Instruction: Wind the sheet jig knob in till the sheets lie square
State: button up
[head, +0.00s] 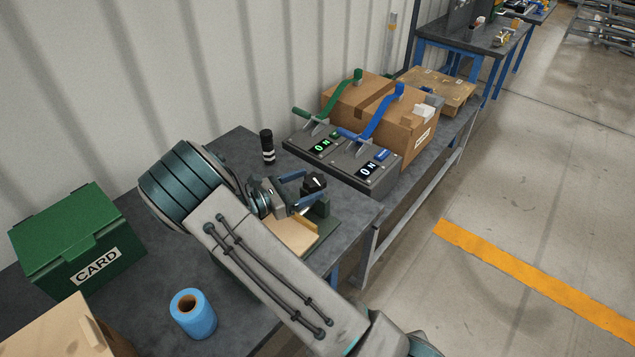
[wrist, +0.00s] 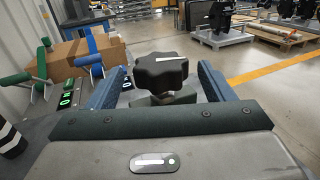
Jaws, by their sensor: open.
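The black lobed knob (head: 315,182) of the sheet jig has a white pointer line on top. In the wrist view the knob (wrist: 162,72) stands between the two blue fingers of my gripper (wrist: 162,84). My gripper is open, with a visible gap on each side of the knob. In the head view my gripper (head: 309,187) reaches over the jig (head: 326,218), which has a dark green base. Tan sheets (head: 288,232) lie on it, partly hidden by my arm and gripper. I cannot tell whether they are square.
A lever box (head: 343,165) with green and blue handles and lit ON signs stands beyond the jig. A black-and-white cylinder (head: 267,147) stands behind my gripper. A green CARD box (head: 78,240) and blue roll (head: 193,313) are to the left. Cardboard boxes (head: 400,130) stand farther back.

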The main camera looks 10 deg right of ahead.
jog(key=b+v, duration=0.1)
jog(key=v, duration=0.8)
jog(key=shift+r, duration=0.15)
